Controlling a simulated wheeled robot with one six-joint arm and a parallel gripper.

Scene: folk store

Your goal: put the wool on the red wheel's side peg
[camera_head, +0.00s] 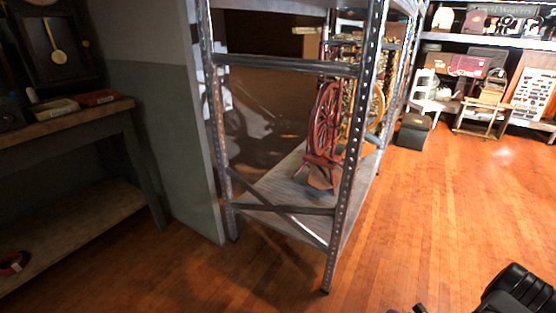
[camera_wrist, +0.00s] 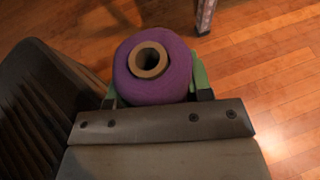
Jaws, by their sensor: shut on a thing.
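The wool is a purple spool with a tan hollow core (camera_wrist: 128,78). It sits between the fingers of my gripper (camera_wrist: 155,95) in the wrist view, with green showing at both sides of it. My gripper is shut on it, above the wooden floor. In the head view the red wheel (camera_head: 325,125) is a spinning wheel standing on the lower shelf of a metal rack, partly behind a rack post. Its side peg is too small to make out. Part of my arm (camera_head: 515,290) shows at the bottom right; the wool is out of that view.
The metal rack (camera_head: 345,190) has upright posts and cross braces in front of the wheel. A yellowish wheel (camera_head: 376,105) stands behind the red one. A wooden bench (camera_head: 70,125) is at the left. The wooden floor (camera_head: 440,200) at right is clear.

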